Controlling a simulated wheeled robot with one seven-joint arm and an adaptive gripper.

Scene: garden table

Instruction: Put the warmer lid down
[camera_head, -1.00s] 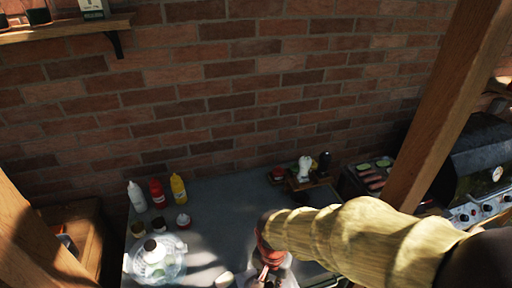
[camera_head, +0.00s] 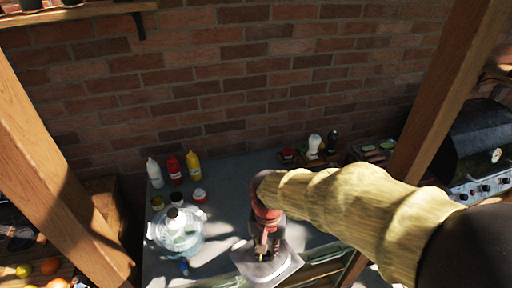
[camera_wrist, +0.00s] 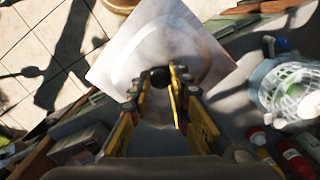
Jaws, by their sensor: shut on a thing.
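The warmer lid is a pale, roughly square plate with a dark knob. In the head view the lid (camera_head: 284,266) is low in the middle, by the table's front edge. My gripper (camera_head: 264,252) is above it, shut on its knob. In the wrist view the lid (camera_wrist: 130,48) lies beyond the fingers, and my gripper (camera_wrist: 161,84) has its tips around the dark knob. Part of the lid shows against the paved floor. I cannot tell whether its underside touches anything. The warmer itself is not clearly visible.
The grey table (camera_head: 232,185) is clear in its middle. A clear bowl with a dome (camera_head: 178,231) stands at left, with a white bottle (camera_head: 154,173), red bottle (camera_head: 175,171) and yellow bottle (camera_head: 193,167) behind. A small rack (camera_head: 318,157) is at back right. A wooden post and grill (camera_head: 480,150) stand farther right.

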